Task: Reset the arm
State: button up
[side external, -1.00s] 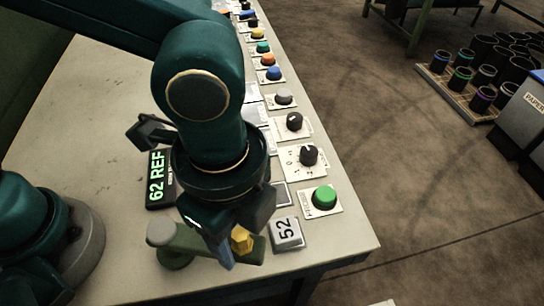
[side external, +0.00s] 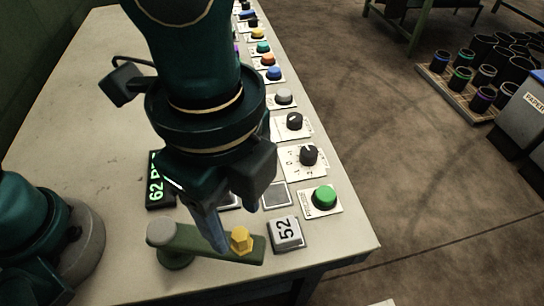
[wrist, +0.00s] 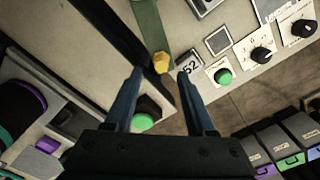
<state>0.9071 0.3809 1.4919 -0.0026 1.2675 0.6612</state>
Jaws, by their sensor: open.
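My gripper (side external: 222,226) is over the near end of the bench in the side external view, pointing down. One blue finger shows beside a yellow hex piece (side external: 241,240) on a green bar (side external: 196,240). In the wrist view both blue fingers of my gripper (wrist: 157,78) stand apart with nothing held between them. The yellow piece (wrist: 161,62) shows beyond the fingertips there, on the end of the green bar (wrist: 147,22). Whether a finger touches it is unclear in the side view.
A block marked 52 (side external: 286,233) and a green button (side external: 324,197) sit to the right on the bench (side external: 340,246). Dark knobs (side external: 308,155) and coloured buttons line the bench edge. A display (side external: 158,180) lies at left. Dark cups (side external: 483,97) stand on a floor pallet.

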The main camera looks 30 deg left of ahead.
jog(key=w+a+r+n+t+h, duration=0.1)
jog(key=w+a+r+n+t, duration=0.35)
jog(key=a, duration=0.85)
jog(key=s+a+f+n+t+y, duration=0.1)
jog(key=s+a+n, duration=0.2)
jog(key=a+n, duration=0.6)
jog(key=n, duration=0.4)
jog(key=shift+s+f, duration=0.3)
jog(key=shift+s, duration=0.1)
jog(key=shift+n, duration=0.25)
